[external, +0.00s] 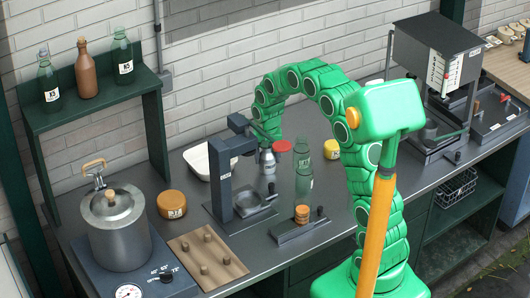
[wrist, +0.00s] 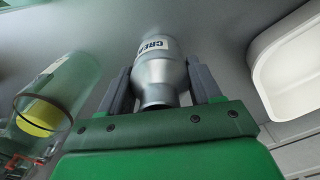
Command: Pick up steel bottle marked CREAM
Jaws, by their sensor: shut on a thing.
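The steel bottle marked CREAM (wrist: 160,72) stands between the two grey fingers of my gripper (wrist: 161,80) in the wrist view. Part of its label shows, with the letters CRE readable. My gripper is shut on the bottle's sides. In the external view the steel bottle (external: 268,162) shows under the end of my green arm, behind the dark press stand. Whether its base touches the counter I cannot tell. My gripper (external: 265,148) is small and partly hidden there.
A red-lidded thing (external: 282,146) and a yellow jar (external: 332,150) are near. A white tray (external: 197,160) lies left; the dark press (external: 222,180) stands in front.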

